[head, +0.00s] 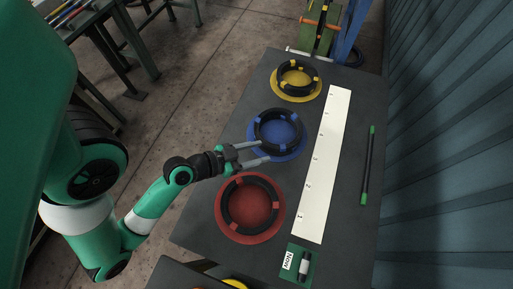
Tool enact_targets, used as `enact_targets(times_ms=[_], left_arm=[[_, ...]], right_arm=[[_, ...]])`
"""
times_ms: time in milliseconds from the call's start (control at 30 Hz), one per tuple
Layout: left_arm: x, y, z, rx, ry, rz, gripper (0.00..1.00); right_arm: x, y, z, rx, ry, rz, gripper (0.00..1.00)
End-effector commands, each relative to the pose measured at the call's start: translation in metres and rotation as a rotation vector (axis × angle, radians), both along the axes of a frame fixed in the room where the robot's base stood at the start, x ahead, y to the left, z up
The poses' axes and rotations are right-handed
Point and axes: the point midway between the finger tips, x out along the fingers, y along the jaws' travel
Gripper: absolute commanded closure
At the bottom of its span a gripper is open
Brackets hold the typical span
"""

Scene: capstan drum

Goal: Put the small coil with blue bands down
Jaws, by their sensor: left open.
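The small coil with blue bands (257,133) is a black ring lying flat on the round blue mat (290,155) in the middle of the table. My left gripper (265,152) is open at the lower left of this coil. One finger lies over or beside the coil's left edge and the other over the mat's near edge; whether they touch the coil I cannot tell. Nothing shows held between the fingers. My right gripper is not in view.
A coil with red bands (230,207) lies on a red mat below, and one with yellow bands (284,83) on a yellow mat above. A long white strip (322,170), a green-ended rod (368,165) and a green card (291,265) lie to the right.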

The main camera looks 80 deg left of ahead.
Motion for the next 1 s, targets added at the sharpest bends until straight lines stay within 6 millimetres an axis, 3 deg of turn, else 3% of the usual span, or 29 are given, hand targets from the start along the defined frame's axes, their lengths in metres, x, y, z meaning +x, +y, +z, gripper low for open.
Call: enact_targets(times_ms=[467, 567, 633, 667, 767, 867, 900, 967, 1000], left_arm=[[-0.002, -0.001, 0.003, 0.005, -0.005, -0.003, 0.44], [0.015, 0.006, 0.017, 0.036, -0.04, -0.021, 0.44], [0.041, 0.013, 0.04, 0.082, -0.098, -0.049, 0.44], [0.055, 0.016, 0.055, 0.108, -0.133, -0.064, 0.44], [0.111, 0.016, 0.122, 0.188, -0.287, -0.122, 0.44], [0.16, -0.003, 0.211, 0.24, -0.478, -0.176, 0.44], [0.174, -0.015, 0.249, 0.251, -0.56, -0.195, 0.44], [0.188, -0.037, 0.309, 0.255, -0.687, -0.224, 0.44], [0.192, -0.053, 0.349, 0.249, -0.773, -0.241, 0.44]], right_arm=[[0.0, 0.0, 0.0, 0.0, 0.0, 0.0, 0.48], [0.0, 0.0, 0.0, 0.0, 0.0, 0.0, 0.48], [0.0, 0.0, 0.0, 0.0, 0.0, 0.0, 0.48], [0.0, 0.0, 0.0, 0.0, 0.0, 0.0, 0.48], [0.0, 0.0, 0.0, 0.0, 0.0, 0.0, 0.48], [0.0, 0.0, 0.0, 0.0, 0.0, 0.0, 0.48], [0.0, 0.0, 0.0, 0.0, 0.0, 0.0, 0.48], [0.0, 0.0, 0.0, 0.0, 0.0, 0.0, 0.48], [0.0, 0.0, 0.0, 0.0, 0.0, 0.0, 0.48]])
